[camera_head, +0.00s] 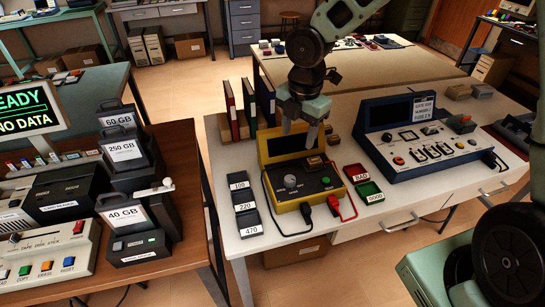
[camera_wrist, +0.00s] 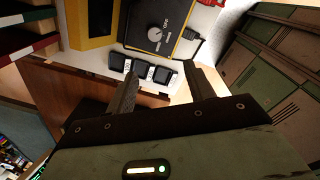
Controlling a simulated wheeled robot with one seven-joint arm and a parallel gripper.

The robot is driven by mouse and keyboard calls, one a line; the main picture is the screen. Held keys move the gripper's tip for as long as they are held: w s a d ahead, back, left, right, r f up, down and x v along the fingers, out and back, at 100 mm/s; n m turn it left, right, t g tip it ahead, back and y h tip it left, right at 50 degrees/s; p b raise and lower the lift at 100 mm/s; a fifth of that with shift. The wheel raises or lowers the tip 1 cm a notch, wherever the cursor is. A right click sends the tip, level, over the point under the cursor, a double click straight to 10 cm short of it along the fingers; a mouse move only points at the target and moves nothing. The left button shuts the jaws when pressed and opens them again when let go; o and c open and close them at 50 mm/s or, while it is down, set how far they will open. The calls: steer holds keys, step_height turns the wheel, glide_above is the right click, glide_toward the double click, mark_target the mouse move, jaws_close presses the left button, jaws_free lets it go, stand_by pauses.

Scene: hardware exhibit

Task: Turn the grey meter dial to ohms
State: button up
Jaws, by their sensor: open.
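The yellow meter (camera_head: 305,203) stands on the white table with its dark panel facing up. Its grey dial (camera_head: 290,181) is on the left part of the panel; the dial also shows in the wrist view (camera_wrist: 154,33), with a pale pointer mark. The dial markings are too small to read in the head view and unclear in the wrist view. My gripper (camera_head: 299,138) is open and empty, above the back of the meter, in front of its raised yellow-framed display. In the wrist view my fingers (camera_wrist: 162,76) are apart, with the dial beyond them, not touching.
Labelled dark bins (camera_head: 247,213) stand left of the meter. A red tray (camera_head: 355,173) and a green tray (camera_head: 369,193) lie to its right, with red and black leads nearby. A blue bench instrument (camera_head: 425,145) stands further right. Upright binders (camera_head: 249,102) stand behind left.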

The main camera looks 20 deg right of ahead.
steer(key=w, duration=0.1)
glide_toward(290, 179)
steer(key=shift+n, duration=0.3)
steer(key=f, duration=0.8)
steer(key=shift+w+a+f+b, duration=0.1)
steer(key=shift+w+f+b, duration=0.15)
steer(key=shift+f+b, duration=0.1)
steer(key=shift+c, duration=0.3)
steer(key=c, duration=0.9)
